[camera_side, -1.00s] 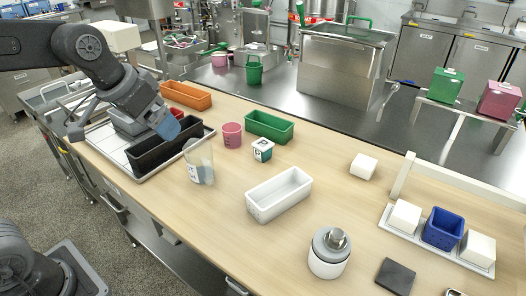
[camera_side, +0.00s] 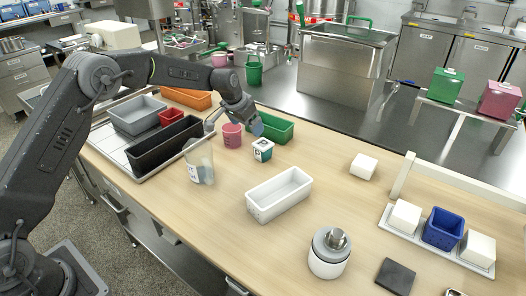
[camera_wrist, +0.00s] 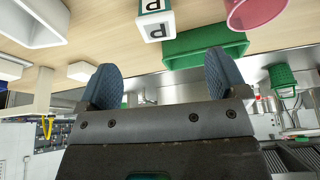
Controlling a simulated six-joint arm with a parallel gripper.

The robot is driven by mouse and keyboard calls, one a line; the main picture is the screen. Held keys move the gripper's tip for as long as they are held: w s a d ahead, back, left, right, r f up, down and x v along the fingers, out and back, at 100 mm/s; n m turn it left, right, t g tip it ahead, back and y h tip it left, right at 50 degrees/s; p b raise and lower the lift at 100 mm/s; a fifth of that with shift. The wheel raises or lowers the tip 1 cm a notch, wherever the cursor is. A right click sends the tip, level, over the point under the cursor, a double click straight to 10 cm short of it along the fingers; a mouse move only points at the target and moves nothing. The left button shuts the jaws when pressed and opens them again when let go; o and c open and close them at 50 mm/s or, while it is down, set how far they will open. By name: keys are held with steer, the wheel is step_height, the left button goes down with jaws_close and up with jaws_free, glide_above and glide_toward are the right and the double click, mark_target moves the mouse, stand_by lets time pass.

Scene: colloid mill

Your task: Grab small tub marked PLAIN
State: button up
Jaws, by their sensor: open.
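The small tub (camera_side: 262,150) is a little white box with dark green sides and a letter P on its faces. It stands on the wooden table in the side view, between the green bin and the white bin. In the wrist view the tub (camera_wrist: 155,18) shows at the top centre with two P marks, beyond and between the fingertips. My gripper (camera_side: 252,122) is above the table near the green bin, behind and a little left of the tub, and apart from it. In the wrist view my gripper (camera_wrist: 162,82) has its two blue fingers spread with nothing between them.
A green bin (camera_side: 283,128) and a pink cup (camera_side: 232,136) stand close to the tub. A clear beaker (camera_side: 200,160) and a black bin (camera_side: 160,150) are to the left. A white bin (camera_side: 279,194) is in front. The table right of the tub is clear up to a white block (camera_side: 363,166).

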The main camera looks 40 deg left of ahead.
mark_target(260, 145)
steer(key=x, duration=0.8)
steer(key=shift+w+d+f, duration=0.1)
steer(key=shift+f, duration=0.2)
steer(key=shift+d+x, duration=0.2)
steer(key=shift+x, duration=1.1)
steer(key=shift+d+x, duration=0.15)
steer(key=shift+x, duration=1.15)
steer(key=shift+w, duration=0.15)
steer(key=shift+r, duration=0.1)
steer(key=c, duration=1.1)
